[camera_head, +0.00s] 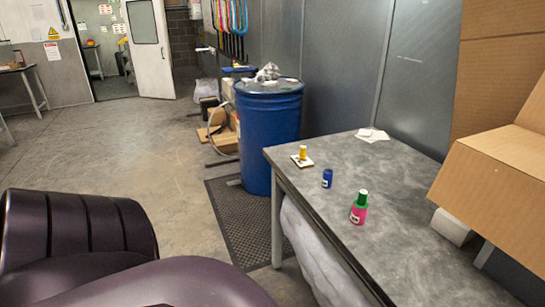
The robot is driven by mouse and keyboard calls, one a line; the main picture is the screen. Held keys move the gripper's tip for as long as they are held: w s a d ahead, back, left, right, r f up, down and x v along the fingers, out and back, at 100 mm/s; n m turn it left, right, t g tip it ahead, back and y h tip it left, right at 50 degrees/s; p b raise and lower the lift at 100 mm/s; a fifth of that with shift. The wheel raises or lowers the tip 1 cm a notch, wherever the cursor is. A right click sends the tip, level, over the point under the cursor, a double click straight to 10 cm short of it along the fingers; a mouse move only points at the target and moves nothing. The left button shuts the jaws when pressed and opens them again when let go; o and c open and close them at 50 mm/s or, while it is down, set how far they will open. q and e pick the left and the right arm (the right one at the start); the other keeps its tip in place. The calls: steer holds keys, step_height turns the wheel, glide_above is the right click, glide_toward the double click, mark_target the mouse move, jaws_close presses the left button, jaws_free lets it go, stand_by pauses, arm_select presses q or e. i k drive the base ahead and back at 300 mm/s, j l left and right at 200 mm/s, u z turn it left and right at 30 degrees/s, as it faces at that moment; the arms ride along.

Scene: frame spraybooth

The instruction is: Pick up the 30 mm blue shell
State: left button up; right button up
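A small blue cylinder (327,178), which looks like the blue shell, stands upright on the grey table (400,240) near its left edge. It has a light label low on its side. Its size in millimetres cannot be read. A pink bottle-like piece with a green top (360,207) stands nearer on the same table. A yellow cylinder (303,152) stands on a small white base farther back. Dark arm links of mine fill the lower left. Neither gripper is in view.
A large blue drum (268,125) stands on a black mat (237,228) beyond the table's left end. A cardboard box (500,185) is at the right. White papers (372,135) lie at the table's back. Open concrete floor is at left.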

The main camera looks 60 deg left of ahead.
mark_target(327, 178)
steer(key=u, duration=1.35)
steer(key=i+j+z, duration=0.1)
steer(key=z, duration=0.25)
steer(key=i+j+z, duration=0.1)
steer(key=z, duration=0.2)
steer(key=j+z, duration=0.2)
steer(key=z, duration=0.15)
steer(key=i+j+z, duration=0.2)
steer(key=j, duration=0.2)
steer(key=j+z, duration=0.25)
steer(key=j, duration=0.15)
steer(key=i+j+z, duration=0.1)
steer(key=j, duration=0.8)
steer(key=i+j+z, duration=0.1)
steer(key=j, duration=0.8)
